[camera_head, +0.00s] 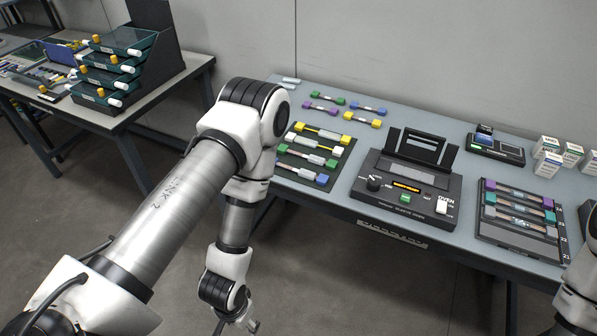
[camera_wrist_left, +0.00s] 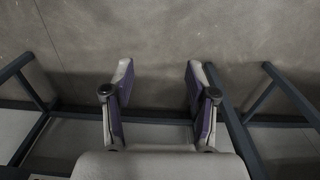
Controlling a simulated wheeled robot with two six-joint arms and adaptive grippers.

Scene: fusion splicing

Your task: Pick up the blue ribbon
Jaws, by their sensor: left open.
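A short ribbon piece with blue ends (camera_head: 368,108) lies at the back of the table, right of a green-ended one (camera_head: 327,97) and above a yellow-ended one (camera_head: 362,119). A blue end (camera_head: 322,180) also shows on the lowest strip of the dark mat, whose left part my left arm hides. My left gripper is open and empty in the left wrist view (camera_wrist_left: 158,75), with bare floor between its fingers. In the head view it hangs low in front of the table, mostly out of sight. Only part of my right arm shows at the right edge; its gripper is out of frame.
A black oven device (camera_head: 400,195) stands mid-table. Right of it is a tray (camera_head: 490,232) holding several strips. A small device (camera_head: 495,150) and white boxes (camera_head: 547,163) stand behind. A second table (camera_head: 165,95) at left carries a rack of stacked trays (camera_head: 120,65).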

